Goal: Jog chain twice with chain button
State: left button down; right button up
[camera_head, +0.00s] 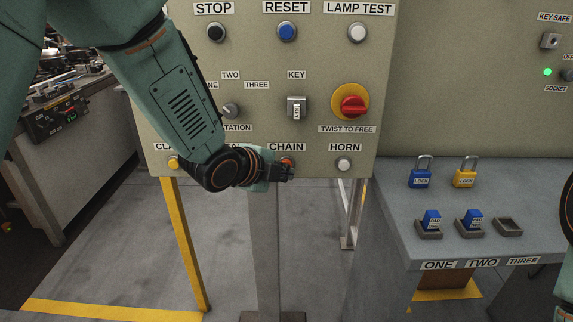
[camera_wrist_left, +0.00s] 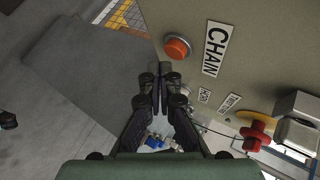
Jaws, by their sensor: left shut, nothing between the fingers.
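The chain button (camera_wrist_left: 177,47) is an orange-red round button on the beige control panel (camera_head: 310,55), beside the CHAIN label (camera_wrist_left: 216,48). In the head view the button (camera_head: 288,160) shows just above my left gripper (camera_head: 288,173), partly hidden by it. In the left wrist view my left gripper (camera_wrist_left: 160,72) is shut and empty. Its fingertips appear close to the button, a little below it in that picture. I cannot tell from these frames whether they touch the panel. The CHAIN label (camera_head: 287,147) also shows in the head view. My right gripper is not in view.
The panel also carries the HORN button (camera_head: 344,164), a red twist knob (camera_head: 354,106), a key switch (camera_head: 297,108) and a rotary selector (camera_head: 231,110). A grey bench (camera_head: 390,215) with blue and yellow padlocks stands at the right. Open floor lies below the panel.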

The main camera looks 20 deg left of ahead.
pick_arm(q)
jog(key=shift+s, duration=0.25)
jog(key=shift+s+d, duration=0.1)
jog(key=s, duration=0.2)
jog(key=s+d, duration=0.1)
jog(key=s, duration=0.2)
jog(key=shift+s+d+b, duration=0.3)
dwell(0.8)
